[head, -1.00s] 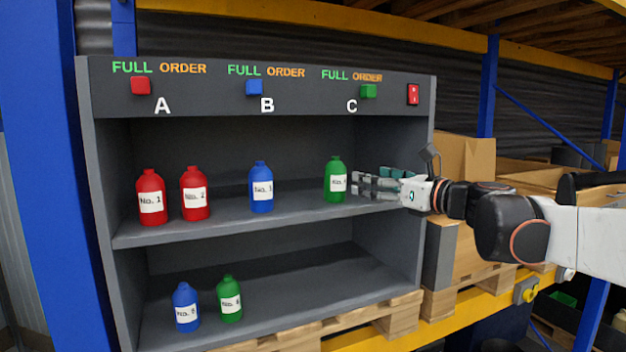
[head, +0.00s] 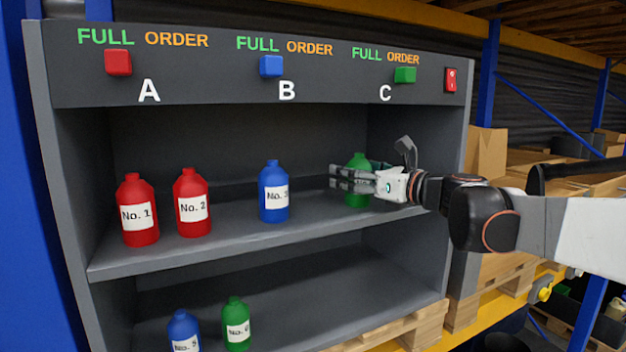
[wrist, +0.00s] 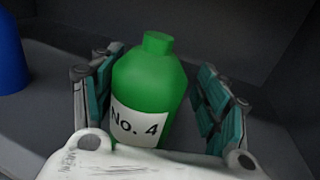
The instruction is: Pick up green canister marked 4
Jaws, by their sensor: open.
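The green canister marked 4 (head: 357,162) stands upright on the upper shelf under the letter C, partly hidden behind my gripper in the head view. In the wrist view the green canister (wrist: 150,85) shows its "No. 4" label and stands between the two open fingers. My gripper (head: 338,178) reaches in from the right. In the wrist view my gripper (wrist: 155,95) has its teal-padded fingers on either side of the canister. A gap shows at the right finger; the left finger is close to the canister, and contact is not clear.
On the same shelf stand a blue canister (head: 273,192), red canister No. 2 (head: 192,203) and red canister No. 1 (head: 137,211). A blue (head: 184,331) and a green canister (head: 236,325) stand on the lower shelf. The cabinet's right wall (head: 452,170) is close to my gripper.

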